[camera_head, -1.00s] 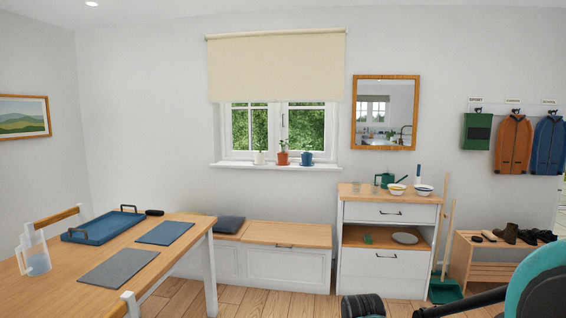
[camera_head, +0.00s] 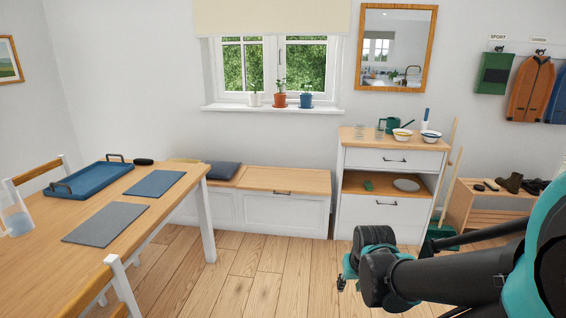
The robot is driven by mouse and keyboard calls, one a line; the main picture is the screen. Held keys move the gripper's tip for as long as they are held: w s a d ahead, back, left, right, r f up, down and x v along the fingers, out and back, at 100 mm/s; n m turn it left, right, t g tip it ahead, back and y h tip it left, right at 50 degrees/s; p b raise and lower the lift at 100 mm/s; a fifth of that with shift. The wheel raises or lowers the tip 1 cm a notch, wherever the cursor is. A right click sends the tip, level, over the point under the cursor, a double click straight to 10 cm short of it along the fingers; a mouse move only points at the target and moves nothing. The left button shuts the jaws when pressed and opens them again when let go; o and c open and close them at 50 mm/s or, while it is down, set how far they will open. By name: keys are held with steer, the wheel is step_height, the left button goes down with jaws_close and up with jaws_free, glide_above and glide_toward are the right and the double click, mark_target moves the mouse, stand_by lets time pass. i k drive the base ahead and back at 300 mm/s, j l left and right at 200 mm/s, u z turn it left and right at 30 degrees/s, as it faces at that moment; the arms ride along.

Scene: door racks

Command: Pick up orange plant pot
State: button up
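The orange plant pot (camera_head: 279,100) stands upright on the white window sill (camera_head: 270,109), with a small green plant in it. It is between a white pot (camera_head: 255,99) on its left and a blue pot (camera_head: 306,100) on its right. My gripper (camera_head: 345,277) is at the lower right, low over the floor and far in front of and below the sill. Its fingers are small and partly hidden by my wrist, so I cannot tell whether they are open or shut. Nothing shows in it.
A wooden-topped bench (camera_head: 283,181) with a dark cushion (camera_head: 223,171) stands under the window. A white cabinet (camera_head: 389,214) with bowls and glasses stands right of it. A table (camera_head: 130,205) with a blue tray (camera_head: 91,181) fills the left. Floor between is clear.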

mark_target(279, 98)
steer(key=i, duration=1.85)
steer(key=i+u, duration=0.1)
steer(key=i, duration=0.8)
steer(key=i+l, duration=0.15)
steer(key=i, duration=0.7)
steer(key=i+u, duration=0.25)
